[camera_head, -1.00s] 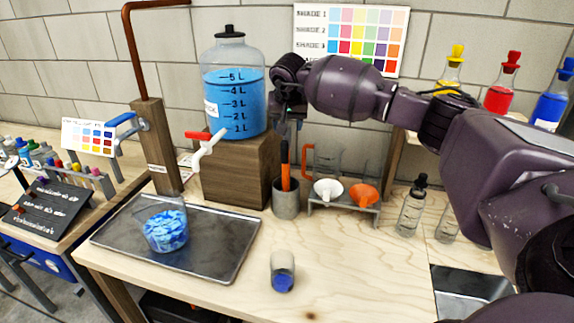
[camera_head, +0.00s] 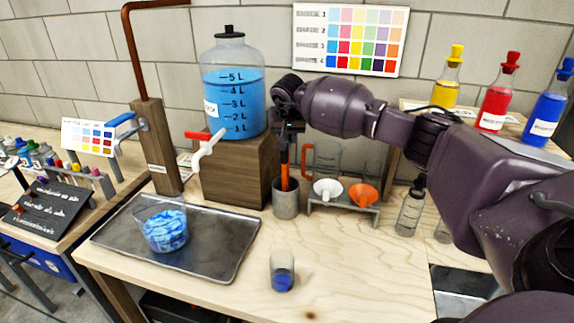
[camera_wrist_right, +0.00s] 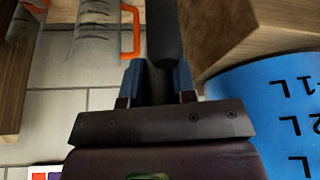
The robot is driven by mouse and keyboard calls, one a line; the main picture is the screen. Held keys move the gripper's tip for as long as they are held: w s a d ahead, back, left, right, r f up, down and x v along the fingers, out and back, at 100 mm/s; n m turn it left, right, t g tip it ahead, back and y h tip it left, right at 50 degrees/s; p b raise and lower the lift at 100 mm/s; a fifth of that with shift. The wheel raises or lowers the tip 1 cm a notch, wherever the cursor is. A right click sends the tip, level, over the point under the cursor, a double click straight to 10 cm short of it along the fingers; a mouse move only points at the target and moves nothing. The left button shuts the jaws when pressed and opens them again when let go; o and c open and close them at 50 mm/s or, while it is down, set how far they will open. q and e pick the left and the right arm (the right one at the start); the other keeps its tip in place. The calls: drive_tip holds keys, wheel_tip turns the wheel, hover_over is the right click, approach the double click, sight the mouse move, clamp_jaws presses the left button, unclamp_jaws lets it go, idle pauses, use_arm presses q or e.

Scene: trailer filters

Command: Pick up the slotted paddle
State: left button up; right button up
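The slotted paddle stands upright in a grey metal cup (camera_head: 286,204) in the head view. Its orange shaft (camera_head: 285,177) rises out of the cup; its lower end is hidden inside. My right gripper (camera_head: 287,137) is just above the orange part, at the paddle's dark handle. In the right wrist view the dark handle (camera_wrist_right: 164,35) runs between the two blue fingertips (camera_wrist_right: 160,82), one on each side. I cannot tell whether they press on it. My left gripper is not in view.
A wooden block (camera_head: 236,170) bearing a jar of blue liquid (camera_head: 233,95) is close left of my right gripper. A rack with white and orange funnels (camera_head: 364,195) and an orange-handled jug (camera_head: 325,163) are close right. A small beaker (camera_head: 282,271) stands in front.

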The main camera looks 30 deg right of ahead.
clamp_jaws()
drive_tip(key=shift+r, duration=0.1)
